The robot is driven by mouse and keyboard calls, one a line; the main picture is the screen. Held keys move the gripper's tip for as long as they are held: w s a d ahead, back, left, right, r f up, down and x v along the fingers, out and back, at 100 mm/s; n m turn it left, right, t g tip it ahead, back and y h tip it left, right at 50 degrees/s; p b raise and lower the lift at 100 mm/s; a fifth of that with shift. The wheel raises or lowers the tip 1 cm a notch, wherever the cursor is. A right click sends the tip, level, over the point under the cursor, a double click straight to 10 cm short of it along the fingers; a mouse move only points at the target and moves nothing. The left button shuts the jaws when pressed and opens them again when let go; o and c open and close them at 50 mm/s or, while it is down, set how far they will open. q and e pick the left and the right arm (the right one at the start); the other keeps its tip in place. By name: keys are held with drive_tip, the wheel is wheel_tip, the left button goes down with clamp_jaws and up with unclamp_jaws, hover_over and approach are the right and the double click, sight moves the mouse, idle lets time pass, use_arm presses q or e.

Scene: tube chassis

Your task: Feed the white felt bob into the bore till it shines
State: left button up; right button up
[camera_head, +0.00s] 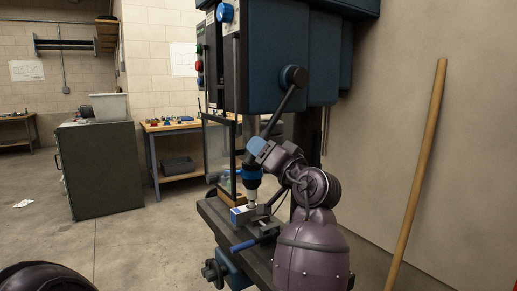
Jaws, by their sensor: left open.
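The felt bob (251,195) is small and pale under the spindle's blue collar (252,171). Its tip is close above a pale block (240,214) on the drill press table (216,219). The bore cannot be made out, nor whether the bob is inside it. The feed lever (285,102) slants down left from a black hub (293,75) to a blue grip (257,145). My left gripper (264,152) is open at the blue grip, which seems to sit between or just beside its fingers; contact is unclear. My right gripper is not in view.
A vise with a blue handle (243,245) is on the press table, close to my arm. A wooden pole (418,170) leans on the right wall. A dark green cabinet (98,170) and a wooden bench (172,127) stand behind. The floor at left is mostly clear.

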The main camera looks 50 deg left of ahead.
use_arm(q)
drive_tip(key=v, duration=0.8)
drive_tip(key=shift+d, duration=0.3)
